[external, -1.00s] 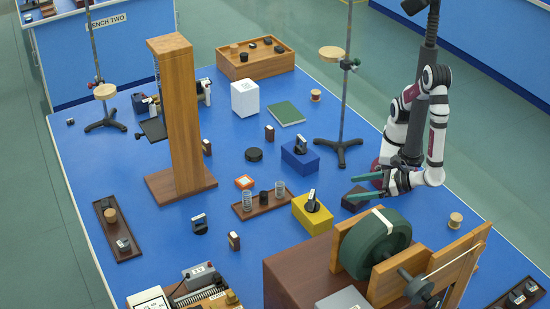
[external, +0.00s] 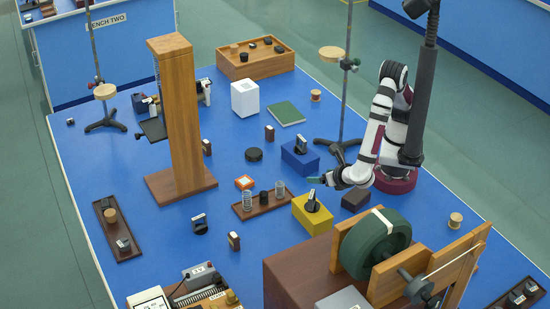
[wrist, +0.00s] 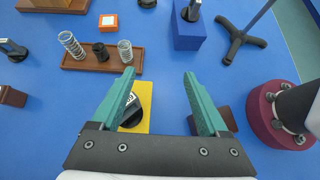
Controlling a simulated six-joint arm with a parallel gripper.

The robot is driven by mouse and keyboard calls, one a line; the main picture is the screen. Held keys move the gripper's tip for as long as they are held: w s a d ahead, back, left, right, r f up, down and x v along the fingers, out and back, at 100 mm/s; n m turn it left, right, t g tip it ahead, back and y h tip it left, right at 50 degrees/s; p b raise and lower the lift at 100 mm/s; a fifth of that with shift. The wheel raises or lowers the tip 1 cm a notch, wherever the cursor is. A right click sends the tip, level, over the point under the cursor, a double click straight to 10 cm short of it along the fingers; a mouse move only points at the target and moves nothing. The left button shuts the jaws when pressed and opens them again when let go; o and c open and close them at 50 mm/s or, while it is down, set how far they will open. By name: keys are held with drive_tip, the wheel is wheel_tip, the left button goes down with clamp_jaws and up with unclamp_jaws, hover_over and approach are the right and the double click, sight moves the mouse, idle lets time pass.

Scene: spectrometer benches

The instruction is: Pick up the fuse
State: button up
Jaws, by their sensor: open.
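I cannot tell for certain which piece is the fuse. A black piece with a pale upright plate (external: 312,202) stands on a yellow block (external: 300,217). In the wrist view the yellow block (wrist: 146,95) shows beside my left finger, which partly hides the black piece (wrist: 130,117). A similar piece (external: 301,145) stands on a blue block (external: 299,163), and another (external: 200,225) stands on the bench. My gripper (wrist: 158,73) is open, with nothing between its green fingers. In the external view my gripper (external: 318,180) is between the blue and yellow blocks.
A wooden tray (wrist: 85,62) holds two springs and a black cylinder. A dark brown block (external: 355,199) is close by, partly behind my right finger in the wrist view. A stand (external: 338,143) is behind the arm. The large green wheel (external: 368,243) is in front.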

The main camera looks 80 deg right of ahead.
drive_tip(key=w+d+m+g, duration=0.7)
drive_tip(key=w+d+m, duration=0.1)
drive_tip(key=w, duration=0.4)
wheel_tip(320, 180, up, 6)
drive_tip(key=f+m+y, duration=0.1)
drive_tip(key=m+y, duration=0.7)
drive_tip(key=m, duration=0.1)
hover_over(270, 127)
wheel_tip(270, 127, down, 14)
drive_tip(key=shift+a+f, duration=0.15)
drive_tip(key=shift+f, duration=0.4)
clamp_jaws()
